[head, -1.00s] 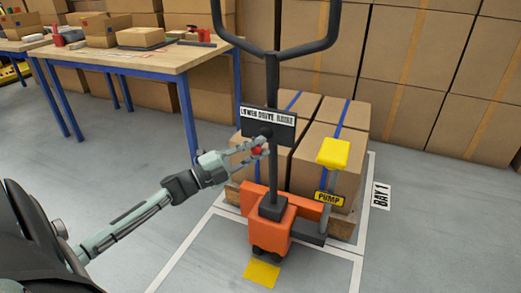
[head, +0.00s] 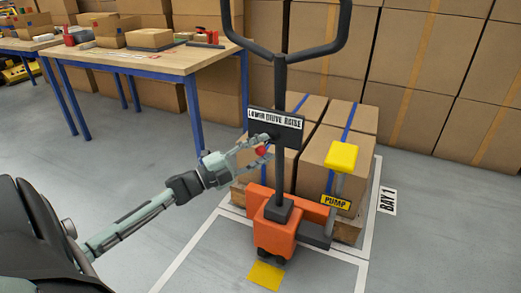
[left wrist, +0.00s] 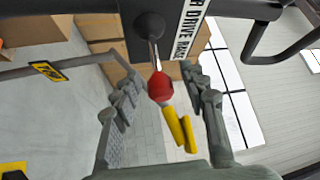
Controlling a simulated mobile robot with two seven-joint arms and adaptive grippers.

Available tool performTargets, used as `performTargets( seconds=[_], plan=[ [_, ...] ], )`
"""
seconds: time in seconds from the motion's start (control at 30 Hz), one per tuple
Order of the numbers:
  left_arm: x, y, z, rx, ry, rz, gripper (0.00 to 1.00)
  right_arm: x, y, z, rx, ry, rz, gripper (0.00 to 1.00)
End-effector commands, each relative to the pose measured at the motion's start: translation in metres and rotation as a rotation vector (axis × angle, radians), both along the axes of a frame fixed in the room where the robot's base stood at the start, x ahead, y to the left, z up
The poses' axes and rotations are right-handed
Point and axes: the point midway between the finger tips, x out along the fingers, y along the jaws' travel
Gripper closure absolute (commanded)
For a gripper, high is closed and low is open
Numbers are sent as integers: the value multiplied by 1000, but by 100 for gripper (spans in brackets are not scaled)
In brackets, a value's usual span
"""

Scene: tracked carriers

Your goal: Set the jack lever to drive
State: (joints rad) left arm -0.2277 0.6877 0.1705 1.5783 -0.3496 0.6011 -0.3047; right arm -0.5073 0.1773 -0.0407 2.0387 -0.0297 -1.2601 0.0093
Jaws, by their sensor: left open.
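The jack lever is a short grey shaft with a red knob (left wrist: 160,88). It comes from a dark round pivot (left wrist: 149,25) by the black plate marked LOWER DRIVE RAISE (head: 275,125). In the head view the red knob (head: 262,151) is below the plate, left of the handle post, partly hidden by fingers. My left gripper (head: 266,150) is open around the knob; in the left wrist view its fingers (left wrist: 163,90) stand on either side, apart from it. Which mark the lever points to, I cannot tell. My right gripper is not in view.
The orange pallet jack (head: 274,232) has a tall black handle (head: 283,82) and a yellow PUMP pedal (head: 341,157). Cartons (head: 323,165) on a pallet stand behind it. A workbench (head: 170,61) is at the upper left. The floor at the front left is clear.

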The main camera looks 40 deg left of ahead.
Motion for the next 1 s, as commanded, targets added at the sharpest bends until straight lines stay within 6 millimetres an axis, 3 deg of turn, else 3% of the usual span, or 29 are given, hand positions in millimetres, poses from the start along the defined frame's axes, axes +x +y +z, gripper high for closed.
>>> performTargets(
  seconds=[0.17, 0.6, 0.8, 1.0],
  plan=[
    [-15, 6, -4, -1, 3, 0, 57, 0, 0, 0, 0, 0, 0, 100],
    [-93, 40, -19, -1, 2, 3, 57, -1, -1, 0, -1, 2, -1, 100],
    [-108, 46, -22, 0, 1, 3, 57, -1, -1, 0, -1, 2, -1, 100],
    [-109, 47, -22, 0, 0, 2, 57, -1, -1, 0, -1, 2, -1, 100]
  ],
)
